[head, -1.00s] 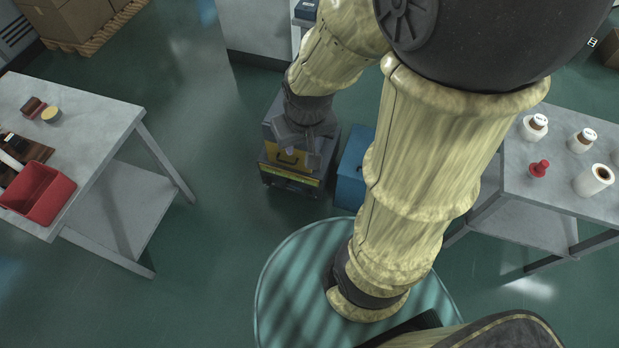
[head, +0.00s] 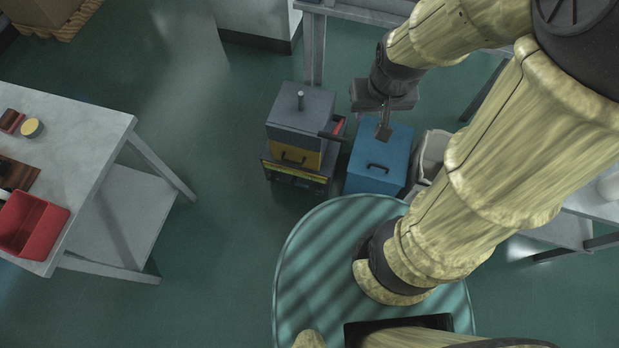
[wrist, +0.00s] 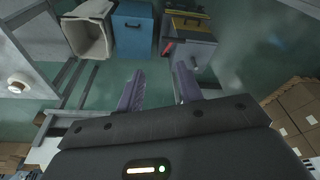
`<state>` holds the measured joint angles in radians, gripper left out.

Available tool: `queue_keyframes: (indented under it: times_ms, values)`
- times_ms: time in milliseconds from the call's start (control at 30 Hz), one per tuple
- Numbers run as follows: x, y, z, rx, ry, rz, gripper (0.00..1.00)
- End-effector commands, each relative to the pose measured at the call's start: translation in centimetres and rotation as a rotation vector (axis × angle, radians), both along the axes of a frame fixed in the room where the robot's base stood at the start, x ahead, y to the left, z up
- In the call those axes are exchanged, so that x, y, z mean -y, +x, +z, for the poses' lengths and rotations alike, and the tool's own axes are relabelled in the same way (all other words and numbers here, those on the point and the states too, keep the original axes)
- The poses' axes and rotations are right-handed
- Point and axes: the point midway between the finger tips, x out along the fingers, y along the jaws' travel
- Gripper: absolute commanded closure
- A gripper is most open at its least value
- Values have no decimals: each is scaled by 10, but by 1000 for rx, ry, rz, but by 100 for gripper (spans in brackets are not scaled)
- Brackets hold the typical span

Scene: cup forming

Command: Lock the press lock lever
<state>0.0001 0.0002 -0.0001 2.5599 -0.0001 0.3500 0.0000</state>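The press (head: 296,115) is a grey and yellow box on the floor with a short post on top, left of the blue box. Its lock lever (head: 338,127), dark with a red grip, sticks out on the press's right side; I cannot tell if it is locked. My gripper (head: 384,130) is above the blue box, right of the lever and apart from it. In the wrist view, my gripper's two fingers (wrist: 158,75) are spread with nothing between them. The press (wrist: 190,24) and the red grip of the lever (wrist: 168,48) show beyond the fingertips there.
The blue box (head: 378,160) with a black handle stands right of the press. A pale open bin (head: 430,155) is beside it. A table with a red bin (head: 30,222) stands at the left. Floor between that table and the press is clear.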

Motion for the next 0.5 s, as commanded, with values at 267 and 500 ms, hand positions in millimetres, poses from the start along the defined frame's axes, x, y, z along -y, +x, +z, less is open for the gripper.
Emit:
queue_keyframes:
  times_ms: [267, 500]
  values:
    - [0, 0, 0, 0, 0, 0, 64]
    - [-4, 1, -17, -24, -16, 65, 24]
